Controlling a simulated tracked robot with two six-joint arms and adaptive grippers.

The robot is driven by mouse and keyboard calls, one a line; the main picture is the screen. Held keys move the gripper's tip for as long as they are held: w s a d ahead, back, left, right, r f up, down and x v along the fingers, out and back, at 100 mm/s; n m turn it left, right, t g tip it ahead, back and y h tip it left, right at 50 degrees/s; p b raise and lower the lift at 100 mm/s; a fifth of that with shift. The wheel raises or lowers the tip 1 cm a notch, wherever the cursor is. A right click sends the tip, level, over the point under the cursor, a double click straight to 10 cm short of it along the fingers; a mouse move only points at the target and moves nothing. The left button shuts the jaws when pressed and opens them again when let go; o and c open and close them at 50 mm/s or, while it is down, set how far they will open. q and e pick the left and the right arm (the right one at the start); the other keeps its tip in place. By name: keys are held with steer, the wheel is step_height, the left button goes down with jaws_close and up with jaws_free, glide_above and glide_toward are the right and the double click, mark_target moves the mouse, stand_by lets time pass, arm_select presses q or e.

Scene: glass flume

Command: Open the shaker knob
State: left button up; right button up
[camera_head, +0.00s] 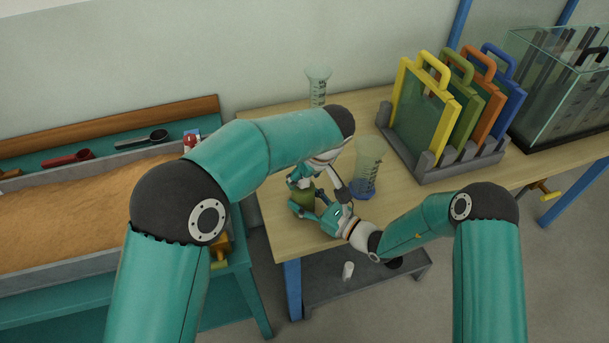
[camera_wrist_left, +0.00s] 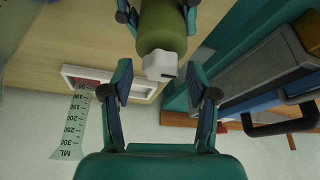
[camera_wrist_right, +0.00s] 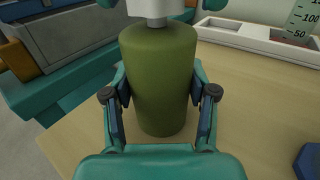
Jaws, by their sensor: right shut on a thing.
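The shaker has a green body (camera_wrist_right: 160,80) and a white knob on top (camera_wrist_right: 155,8). It stands on the wooden table (camera_wrist_right: 260,110); in the head view its green body (camera_head: 303,197) is partly hidden by my arms. My right gripper (camera_wrist_right: 160,95) is shut on the green body from two sides. My left gripper (camera_wrist_left: 165,72) is above, its fingers spread wide. The white knob shows between and just beyond its fingertips in the left wrist view (camera_wrist_left: 160,65), with a gap on both sides. It holds nothing.
A graduated beaker (camera_head: 367,160) with a blue base stands right of the grippers, another (camera_head: 318,82) behind. A rack (camera_head: 450,160) holds several coloured framed panels near a glass tank (camera_head: 560,80). A sand-filled flume (camera_head: 80,215) is left. A white tray (camera_wrist_right: 255,38) lies behind the shaker.

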steer(key=shift+f, duration=0.1)
arm_select(q)
steer(key=v, duration=1.1)
steer(key=shift+r, duration=0.4)
steer(key=shift+s+d, duration=0.1)
arm_select(e)
steer(key=o, duration=1.4)
steer(key=shift+c, duration=0.2)
steer(key=shift+d, duration=0.1)
